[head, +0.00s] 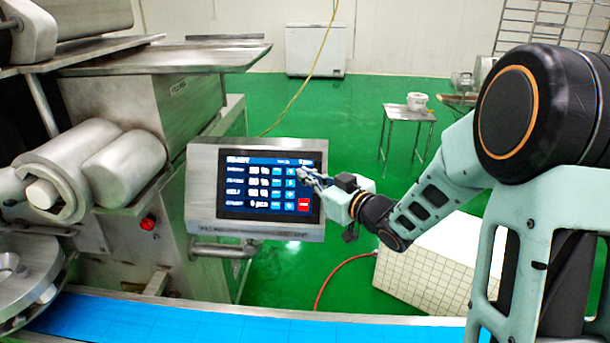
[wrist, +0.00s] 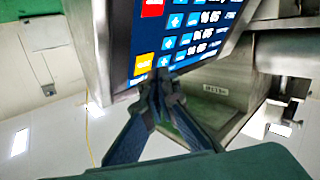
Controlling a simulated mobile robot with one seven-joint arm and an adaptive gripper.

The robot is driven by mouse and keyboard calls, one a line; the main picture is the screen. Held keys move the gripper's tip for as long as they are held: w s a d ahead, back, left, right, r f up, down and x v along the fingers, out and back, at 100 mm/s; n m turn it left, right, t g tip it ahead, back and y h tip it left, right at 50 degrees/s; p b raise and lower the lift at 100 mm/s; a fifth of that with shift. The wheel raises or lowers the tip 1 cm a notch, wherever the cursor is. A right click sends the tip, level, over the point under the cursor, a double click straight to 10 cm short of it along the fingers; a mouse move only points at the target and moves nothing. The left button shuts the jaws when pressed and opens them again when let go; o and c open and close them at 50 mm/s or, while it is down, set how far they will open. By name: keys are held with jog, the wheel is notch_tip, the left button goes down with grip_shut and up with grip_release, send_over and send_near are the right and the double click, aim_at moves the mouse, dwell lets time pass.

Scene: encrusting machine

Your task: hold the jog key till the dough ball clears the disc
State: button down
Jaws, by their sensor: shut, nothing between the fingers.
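The machine's touch panel (head: 235,205) shows a dark screen with a blue header, rows of small blue keys and a red key (head: 303,204). My gripper (head: 303,172) is shut and empty at the screen's upper right. In the wrist view, its fingertips (wrist: 160,78) are close beside a yellow key (wrist: 143,64); I cannot tell whether they touch the screen. The yellow key is hidden behind the gripper in the head view. Its label is too small to read. A round metal disc (head: 22,282) is at the lower left edge. I see no dough ball.
A blue conveyor belt (head: 200,325) runs along the bottom. The steel encrusting machine (head: 110,200) fills the left. A small table (head: 408,112) with a white tub, a white chest (head: 315,50) and a white tiled block (head: 430,262) stand beyond. Green floor is open behind the panel.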

dwell(0.4)
jog(key=shift+w+f+b, duration=0.25)
jog(key=shift+w+b, duration=0.05)
jog(key=shift+w, duration=0.1)
jog(key=shift+w+f, duration=0.15)
jog(key=shift+w, duration=0.1)
dwell(2.0)
dwell(0.7)
jog(key=shift+s+r, duration=0.4)
jog(key=shift+s, duration=0.25)
jog(key=s+r, duration=0.1)
jog(key=s+p, duration=0.1)
jog(key=s, duration=0.1)
jog(key=s+r, duration=0.1)
jog(key=shift+s+r, duration=0.15)
jog(key=shift+r, duration=0.15)
